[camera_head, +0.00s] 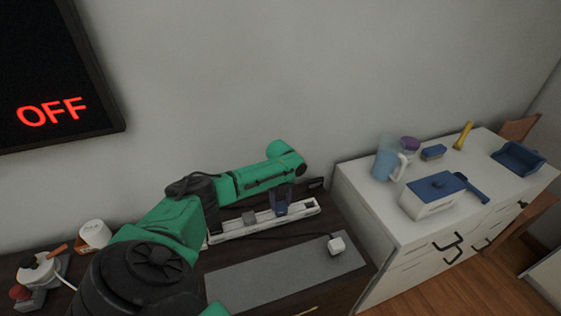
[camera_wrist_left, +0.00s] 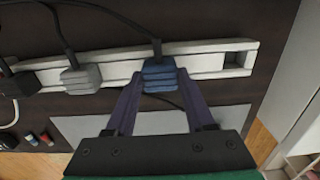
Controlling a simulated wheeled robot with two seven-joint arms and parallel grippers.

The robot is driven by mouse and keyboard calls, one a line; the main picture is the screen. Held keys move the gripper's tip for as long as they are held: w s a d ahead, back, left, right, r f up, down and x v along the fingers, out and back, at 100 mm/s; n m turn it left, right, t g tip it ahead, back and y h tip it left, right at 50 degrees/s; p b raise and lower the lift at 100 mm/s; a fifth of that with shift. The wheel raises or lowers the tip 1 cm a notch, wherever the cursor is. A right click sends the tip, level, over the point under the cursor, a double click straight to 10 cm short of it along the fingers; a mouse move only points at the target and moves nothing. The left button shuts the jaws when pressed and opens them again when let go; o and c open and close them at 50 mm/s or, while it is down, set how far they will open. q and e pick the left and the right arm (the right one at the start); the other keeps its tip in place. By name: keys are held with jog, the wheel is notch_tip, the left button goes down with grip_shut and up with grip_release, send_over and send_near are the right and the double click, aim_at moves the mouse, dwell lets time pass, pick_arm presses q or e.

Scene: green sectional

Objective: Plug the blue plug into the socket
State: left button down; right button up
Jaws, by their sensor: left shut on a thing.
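The blue plug (camera_head: 281,210) is held between the fingers of my left gripper (camera_head: 281,197), which is shut on it. In the left wrist view the blue plug (camera_wrist_left: 160,75) lies over the white power strip (camera_wrist_left: 112,70), with a dark cable running up from it. I cannot tell whether it is fully seated. An empty socket (camera_wrist_left: 237,62) shows at the strip's right end. A grey plug (camera_wrist_left: 80,79) sits on the strip to the left. The strip (camera_head: 235,233) also shows in the head view. My right gripper is not in view.
A black plug (camera_wrist_left: 17,83) is at the strip's left. A wall screen (camera_head: 50,75) reads OFF. A white cabinet (camera_head: 365,210) with a jug (camera_head: 386,160) and a blue-lidded box (camera_head: 433,195) stands right.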

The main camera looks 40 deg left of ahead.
aim_at(280, 204)
pick_arm(q)
jog(key=shift+f, duration=0.4)
jog(key=shift+c, duration=0.9)
grip_release()
notch_tip(280, 204, up, 15)
jog(key=b, duration=0.1)
jog(key=shift+f+b, duration=0.15)
jog(key=shift+b, duration=0.25)
